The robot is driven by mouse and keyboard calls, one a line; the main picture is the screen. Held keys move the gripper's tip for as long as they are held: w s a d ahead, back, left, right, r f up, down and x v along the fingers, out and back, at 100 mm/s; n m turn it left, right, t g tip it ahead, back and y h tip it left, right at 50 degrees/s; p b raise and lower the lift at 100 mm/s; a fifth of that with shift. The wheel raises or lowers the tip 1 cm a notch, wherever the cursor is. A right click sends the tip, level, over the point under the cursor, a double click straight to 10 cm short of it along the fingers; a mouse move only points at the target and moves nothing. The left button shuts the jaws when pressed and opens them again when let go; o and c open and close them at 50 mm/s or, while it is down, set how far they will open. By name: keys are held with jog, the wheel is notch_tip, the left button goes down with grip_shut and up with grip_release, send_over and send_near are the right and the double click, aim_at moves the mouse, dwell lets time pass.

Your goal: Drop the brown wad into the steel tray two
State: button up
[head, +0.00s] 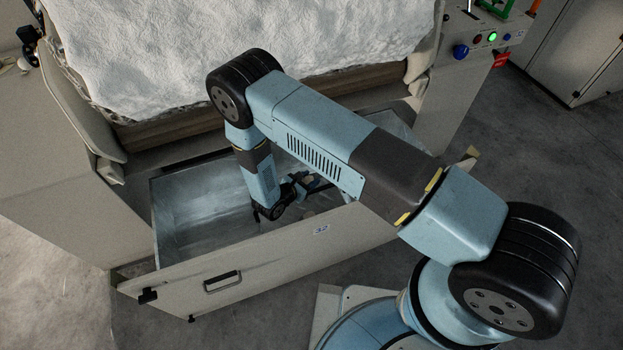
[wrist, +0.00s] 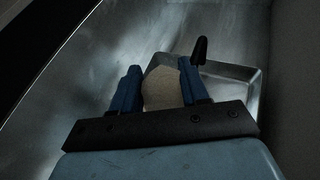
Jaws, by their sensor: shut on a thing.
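My gripper (wrist: 160,80) is shut on the brown wad (wrist: 160,90), a dull tan lump between its two blue fingers in the wrist view. A shallow steel tray (wrist: 248,76) with a raised rim shows behind and to the right of the wad, partly hidden by the right finger. The wad appears over the tray's left part; its height above the tray cannot be told. No number on the tray is visible. In the head view my gripper (head: 300,188) is down inside an open drawer, and my arm hides much of that area.
The open drawer (head: 195,195) has bare metal walls and a pale front panel (head: 235,273) with a handle and a small label. A machine with white fibre (head: 240,35) stands behind it. A control panel (head: 480,40) with buttons is at upper right. The drawer's left part looks empty.

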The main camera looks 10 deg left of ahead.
jog(key=o, duration=1.1)
jog(key=v, duration=1.3)
jog(key=shift+s+a, duration=0.25)
jog(key=shift+s, duration=0.05)
